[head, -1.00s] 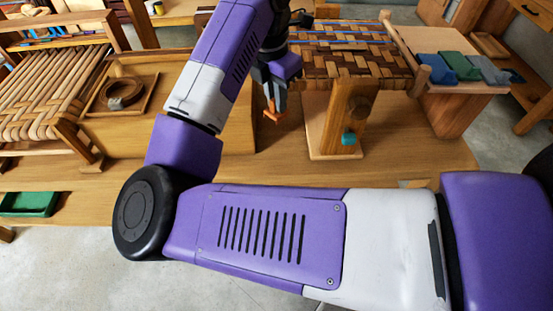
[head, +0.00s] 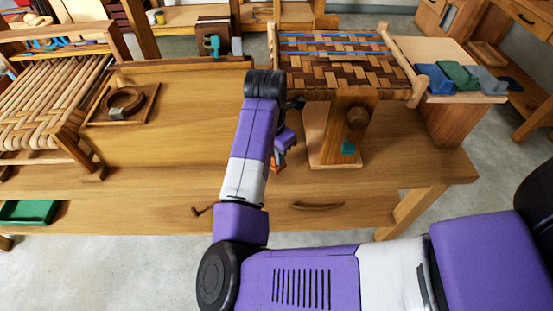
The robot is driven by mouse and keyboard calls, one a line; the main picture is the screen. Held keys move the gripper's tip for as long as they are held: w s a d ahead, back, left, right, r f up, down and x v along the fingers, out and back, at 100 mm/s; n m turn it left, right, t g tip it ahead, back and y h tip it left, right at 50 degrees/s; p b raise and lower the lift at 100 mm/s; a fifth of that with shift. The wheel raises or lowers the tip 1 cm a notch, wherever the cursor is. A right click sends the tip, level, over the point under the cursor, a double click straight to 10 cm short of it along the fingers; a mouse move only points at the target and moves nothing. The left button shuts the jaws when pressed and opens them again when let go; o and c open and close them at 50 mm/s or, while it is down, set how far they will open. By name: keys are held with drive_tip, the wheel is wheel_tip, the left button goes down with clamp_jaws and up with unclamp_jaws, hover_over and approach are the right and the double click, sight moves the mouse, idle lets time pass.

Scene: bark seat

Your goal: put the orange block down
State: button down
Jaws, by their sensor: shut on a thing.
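The orange block (head: 277,168) shows only in part at the tip of my gripper (head: 280,158), low over the wooden workbench. My gripper is shut on it. My purple and white arm hides most of the gripper and some of the block. The block is just left of the base of the wooden stand under the woven seat (head: 345,62). I cannot tell whether the block touches the bench top.
The wooden stand (head: 335,130) with a teal piece is close on the right. A tray with a coil (head: 122,104) lies at left on a raised board (head: 190,120). Blue, green and grey blocks (head: 458,78) sit at the right. Bench top (head: 150,180) at front left is clear.

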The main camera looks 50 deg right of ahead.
drive_tip(key=shift+f, duration=1)
drive_tip(key=shift+f, duration=0.2)
drive_tip(key=c, duration=1.4)
unclamp_jaws()
drive_tip(key=shift+r, duration=0.15)
drive_tip(key=r, duration=0.4)
drive_tip(key=a+r, duration=0.1)
drive_tip(key=r, duration=0.7)
drive_tip(key=shift+w+a, duration=0.1)
drive_tip(key=shift+a, duration=0.15)
